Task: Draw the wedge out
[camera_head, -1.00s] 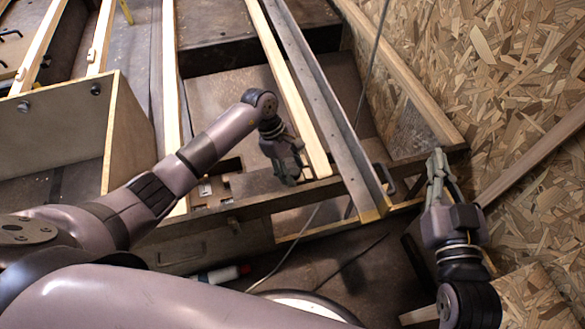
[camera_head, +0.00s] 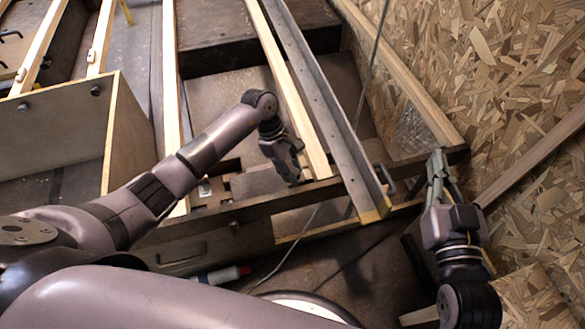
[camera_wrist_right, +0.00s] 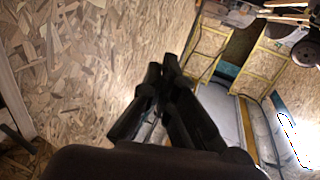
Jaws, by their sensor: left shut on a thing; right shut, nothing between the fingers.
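My left gripper (camera_head: 290,172) points down at the front of the wooden frame, just left of a pale wooden batten (camera_head: 292,95). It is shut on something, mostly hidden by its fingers. A flat dark grey piece (camera_head: 252,183) lies directly left of the fingertips, over the frame's front rail; I cannot tell whether this is the wedge or whether the fingers touch it. My right gripper (camera_head: 437,163) is shut and empty, raised at the right beside the chipboard wall. Its crossed dark fingers also show in the right wrist view (camera_wrist_right: 163,88).
A grey metal rail (camera_head: 325,105) runs beside the batten. An open wooden box (camera_head: 110,130) stands at the left. The chipboard wall (camera_head: 500,70) bounds the right side.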

